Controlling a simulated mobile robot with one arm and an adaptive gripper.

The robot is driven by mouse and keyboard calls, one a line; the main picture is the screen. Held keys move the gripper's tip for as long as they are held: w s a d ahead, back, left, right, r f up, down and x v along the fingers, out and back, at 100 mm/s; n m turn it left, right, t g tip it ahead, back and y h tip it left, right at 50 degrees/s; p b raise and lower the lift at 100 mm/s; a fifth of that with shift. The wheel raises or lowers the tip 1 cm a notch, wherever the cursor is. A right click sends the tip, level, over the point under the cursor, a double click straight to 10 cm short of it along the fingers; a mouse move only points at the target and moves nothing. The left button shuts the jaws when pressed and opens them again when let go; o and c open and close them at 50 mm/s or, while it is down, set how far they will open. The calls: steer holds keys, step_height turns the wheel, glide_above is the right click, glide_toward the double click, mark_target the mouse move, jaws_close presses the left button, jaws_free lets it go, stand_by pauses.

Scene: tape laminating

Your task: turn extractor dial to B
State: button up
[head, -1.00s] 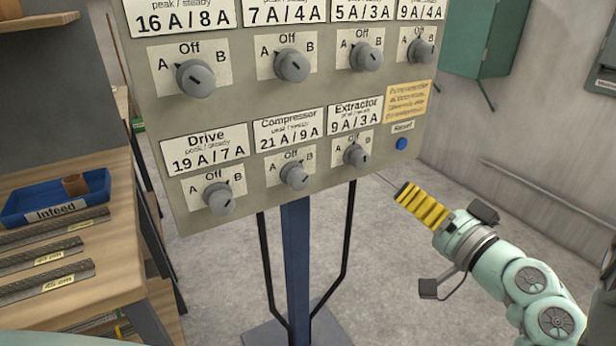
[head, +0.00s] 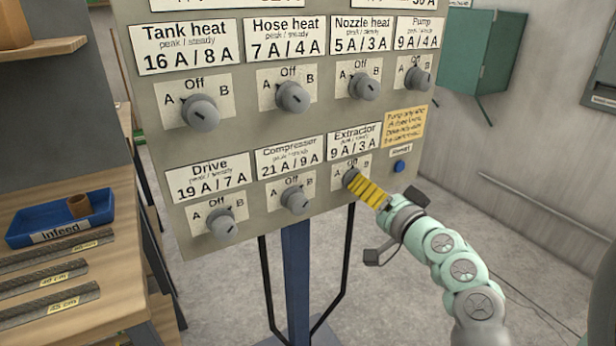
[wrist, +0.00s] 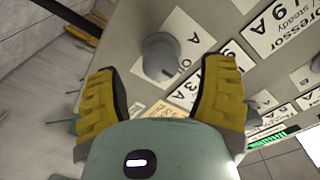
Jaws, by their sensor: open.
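The extractor dial (head: 350,177) is a grey round knob on a white plate marked A, Off and B, at the lower right of the panel, under the label "Extractor 9 A / 3 A" (head: 355,142). My gripper (head: 359,185) has yellow ribbed fingers and reaches the dial from the lower right, partly covering it and its plate. In the wrist view the fingers are spread wide, and the grey dial (wrist: 160,57) shows in the gap just ahead of them. Contact with the dial cannot be told.
The compressor dial (head: 296,200) sits close left of the extractor dial, and the pump dial (head: 418,78) is above right. A blue Reset button (head: 399,166) is close to the right. A wooden bench with a blue Infeed tray (head: 60,220) stands at left.

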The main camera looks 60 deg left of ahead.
mark_target(348, 175)
steer(key=shift+a, duration=1.9)
steer(key=shift+w+d, duration=0.1)
steer(key=c, duration=1.2)
